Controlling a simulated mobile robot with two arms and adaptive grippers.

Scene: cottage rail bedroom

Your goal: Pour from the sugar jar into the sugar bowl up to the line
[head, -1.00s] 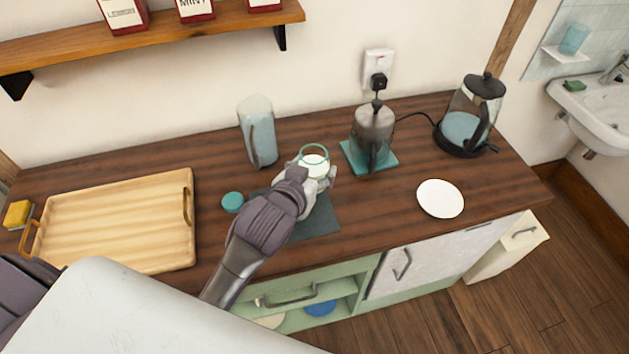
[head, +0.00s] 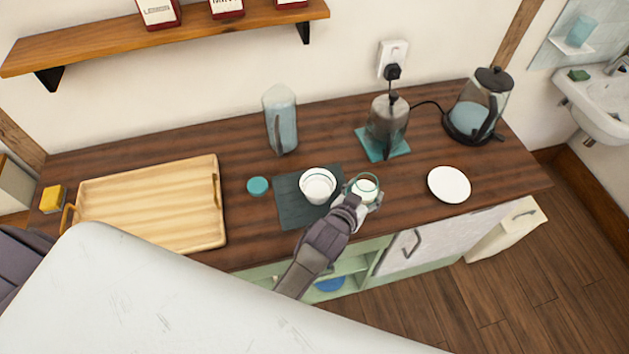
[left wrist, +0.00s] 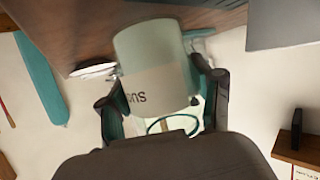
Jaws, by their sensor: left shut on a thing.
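My left gripper (head: 360,201) is shut on the sugar jar (head: 364,187), a clear jar with a teal rim and white contents. It is just right of the sugar bowl, apart from it, and its mouth faces up toward the head camera. In the left wrist view the jar (left wrist: 155,65) sits between both fingers, with part of a "SU" label showing. The white sugar bowl (head: 318,186) stands on a dark mat (head: 291,205); a thin line shows inside it, but its fill level is unclear. A teal lid (head: 258,186) lies left of the mat. My right gripper is not in view.
A wooden tray (head: 150,205) lies at the left. A tall clear container (head: 281,120) stands behind the bowl. A press pot (head: 387,122) on a teal mat, a kettle (head: 478,108) and a white plate (head: 449,184) are at the right.

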